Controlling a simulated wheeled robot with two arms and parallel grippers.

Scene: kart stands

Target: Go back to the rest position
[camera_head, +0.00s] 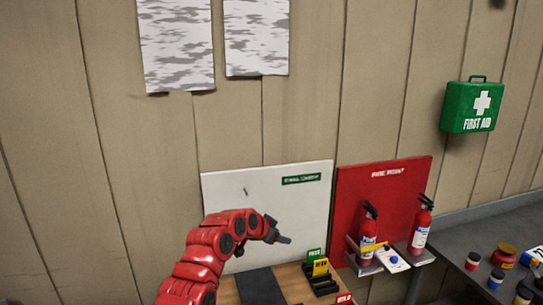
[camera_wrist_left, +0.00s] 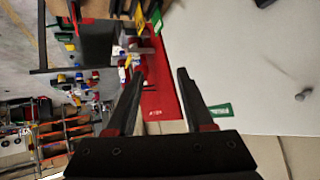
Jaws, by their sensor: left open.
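My left gripper (camera_head: 281,231) is at the end of a red arm that comes up from the lower left in the head view. It is in the air in front of the white board (camera_head: 225,190), above the wooden table. In the left wrist view its two dark fingers (camera_wrist_left: 160,75) stand apart with nothing between them. Beyond the fingers are the white board and the red board (camera_wrist_left: 158,100). My right gripper shows in neither view.
Below the gripper is a wooden table (camera_head: 290,277) with a dark mat and a black rack with coloured tags (camera_head: 319,277). Two fire extinguishers (camera_head: 368,232) stand before the red board. A grey counter (camera_head: 470,215) with small jars is at right. A green first aid box (camera_head: 470,108) hangs on the wall.

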